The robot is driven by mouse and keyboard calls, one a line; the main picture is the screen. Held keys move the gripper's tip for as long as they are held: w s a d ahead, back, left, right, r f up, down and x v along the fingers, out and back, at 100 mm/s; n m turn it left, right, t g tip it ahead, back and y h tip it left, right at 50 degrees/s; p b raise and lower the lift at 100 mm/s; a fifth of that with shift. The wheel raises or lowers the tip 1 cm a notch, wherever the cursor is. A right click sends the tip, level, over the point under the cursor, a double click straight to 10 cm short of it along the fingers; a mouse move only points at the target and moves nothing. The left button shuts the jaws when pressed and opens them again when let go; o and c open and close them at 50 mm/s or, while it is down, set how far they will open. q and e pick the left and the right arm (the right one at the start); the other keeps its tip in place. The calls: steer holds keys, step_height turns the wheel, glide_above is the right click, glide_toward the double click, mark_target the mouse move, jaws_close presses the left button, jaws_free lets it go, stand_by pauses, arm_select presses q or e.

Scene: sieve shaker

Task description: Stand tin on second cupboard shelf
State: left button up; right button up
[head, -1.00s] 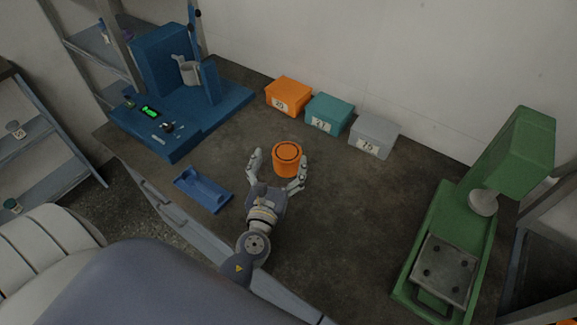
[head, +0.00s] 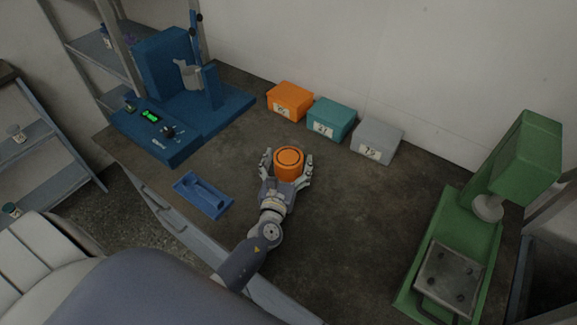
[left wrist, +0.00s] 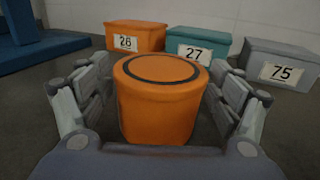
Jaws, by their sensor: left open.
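The orange tin (head: 289,163) stands upright on the dark worktop, with a dark ring on its lid. In the left wrist view the tin (left wrist: 160,100) fills the middle, between the two fingers. My left gripper (head: 287,167) is open around the tin, one finger on each side. In the left wrist view the left gripper (left wrist: 160,105) shows a small gap beside the tin on both sides. My right gripper is not seen. A grey shelf unit (head: 45,150) at the far left holds small jars; I cannot tell whether it is the cupboard.
Orange (head: 290,99), teal (head: 331,118) and grey (head: 376,140) numbered boxes stand behind the tin. A blue machine (head: 165,100) is at the back left, a blue tray (head: 203,195) at the front left. A green machine (head: 480,220) stands at right. Worktop between is clear.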

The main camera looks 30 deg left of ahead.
arm_select(q)
steer(key=shift+c, duration=0.6)
steer(key=c, duration=0.9)
steer(key=shift+c, duration=0.7)
steer(key=shift+r, duration=0.15)
